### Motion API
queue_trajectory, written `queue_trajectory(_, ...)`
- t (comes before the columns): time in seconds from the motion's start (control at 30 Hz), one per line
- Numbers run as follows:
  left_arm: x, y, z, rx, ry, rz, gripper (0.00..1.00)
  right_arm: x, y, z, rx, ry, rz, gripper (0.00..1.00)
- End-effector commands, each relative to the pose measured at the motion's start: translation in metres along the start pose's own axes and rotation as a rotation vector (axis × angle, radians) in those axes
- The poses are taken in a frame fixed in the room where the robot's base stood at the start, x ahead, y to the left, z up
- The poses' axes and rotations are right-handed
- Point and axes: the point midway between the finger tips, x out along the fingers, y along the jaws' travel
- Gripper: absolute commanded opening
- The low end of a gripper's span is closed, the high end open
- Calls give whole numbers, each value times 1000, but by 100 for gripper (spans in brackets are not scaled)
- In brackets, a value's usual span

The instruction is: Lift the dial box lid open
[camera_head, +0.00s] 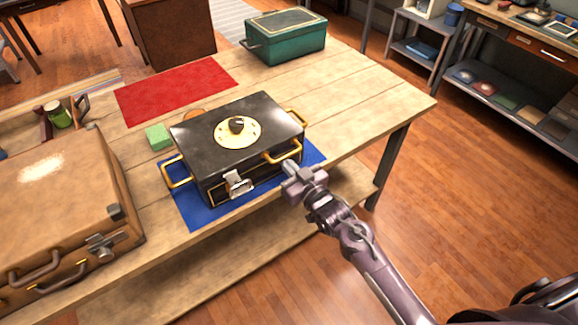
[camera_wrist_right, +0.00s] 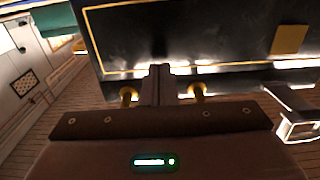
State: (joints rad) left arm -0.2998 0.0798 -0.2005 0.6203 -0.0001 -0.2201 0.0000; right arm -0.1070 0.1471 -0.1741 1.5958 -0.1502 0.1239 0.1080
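The dial box (camera_head: 215,150) is a black box with gold trim on a blue mat (camera_head: 200,212). Its lid is down, with a dark knob on a cream dial (camera_head: 237,131) on top. A silver latch (camera_head: 238,183) is on the front. Gold handles show at the left end, the far right and the front right. My right gripper (camera_head: 289,166) is at the front right handle (camera_head: 282,153). In the right wrist view its fingers (camera_wrist_right: 159,75) are close together between the handle's two gold ends; whether the bar is between them is hidden. My left gripper is out of view.
A brown suitcase (camera_head: 60,215) stands at the left on the wooden table (camera_head: 365,103). A green sponge (camera_head: 158,137) and red mat (camera_head: 175,90) lie behind the dial box. A teal box (camera_head: 290,42) stands at the far end. The table's right part is clear.

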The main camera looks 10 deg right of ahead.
Motion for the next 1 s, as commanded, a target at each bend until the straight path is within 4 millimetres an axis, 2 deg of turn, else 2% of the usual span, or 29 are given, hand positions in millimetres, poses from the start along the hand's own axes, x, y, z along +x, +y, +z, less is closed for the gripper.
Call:
queue_trajectory(0.17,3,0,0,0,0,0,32,6,0,0,0,1,0,0)
queue_trajectory(1.0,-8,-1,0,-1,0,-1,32,-2,0,-5,0,1,0,0)
